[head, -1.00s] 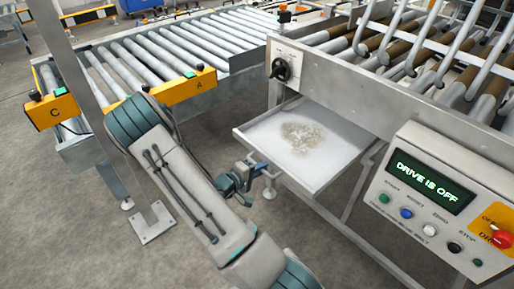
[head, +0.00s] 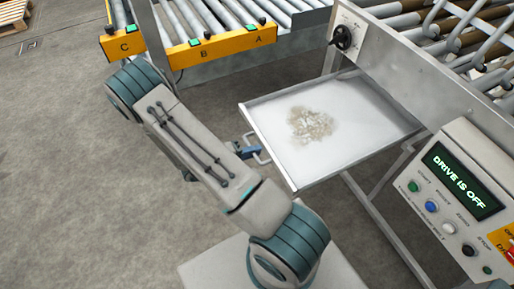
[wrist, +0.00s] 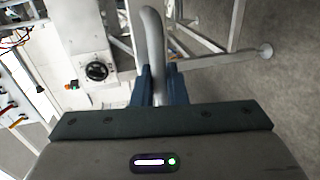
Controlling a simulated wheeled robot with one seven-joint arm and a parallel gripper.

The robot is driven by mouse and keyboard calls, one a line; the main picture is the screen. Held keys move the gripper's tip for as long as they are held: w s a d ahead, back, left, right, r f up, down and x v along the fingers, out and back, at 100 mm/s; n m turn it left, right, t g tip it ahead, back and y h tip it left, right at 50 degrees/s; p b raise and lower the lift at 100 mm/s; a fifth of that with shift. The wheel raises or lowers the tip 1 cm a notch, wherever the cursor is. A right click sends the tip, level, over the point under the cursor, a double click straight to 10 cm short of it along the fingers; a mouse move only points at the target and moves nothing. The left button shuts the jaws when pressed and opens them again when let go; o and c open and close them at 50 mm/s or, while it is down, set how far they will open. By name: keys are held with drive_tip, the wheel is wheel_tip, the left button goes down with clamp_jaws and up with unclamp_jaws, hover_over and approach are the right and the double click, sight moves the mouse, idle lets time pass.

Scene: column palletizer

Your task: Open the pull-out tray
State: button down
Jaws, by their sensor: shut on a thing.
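The pull-out tray (head: 368,118) is a flat, pale metal tray with a low rim. It sticks well out from under the roller machine, with a patch of brownish debris (head: 310,125) on it. A metal bar handle (head: 265,150) is on its front side. My gripper (head: 250,151) is shut on this handle, partly hidden behind my arm in the head view. In the wrist view, the blue-grey fingers (wrist: 155,86) are closed around the grey handle bar (wrist: 153,35). The tray's far end lies under the machine.
The control panel (head: 455,190) at right reads "DRIVE IS OFF". A black hand knob (head: 342,37) is on the machine frame above the tray. A roller conveyor with a yellow edge (head: 220,46) stands behind my arm.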

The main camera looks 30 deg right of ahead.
drive_tip(key=shift+w, duration=0.1)
drive_tip(key=c, duration=1.6)
unclamp_jaws()
drive_tip(key=shift+o, duration=0.2)
drive_tip(key=v, duration=1.4)
drive_tip(key=shift+b, duration=0.3)
drive_tip(key=shift+d, duration=0.1)
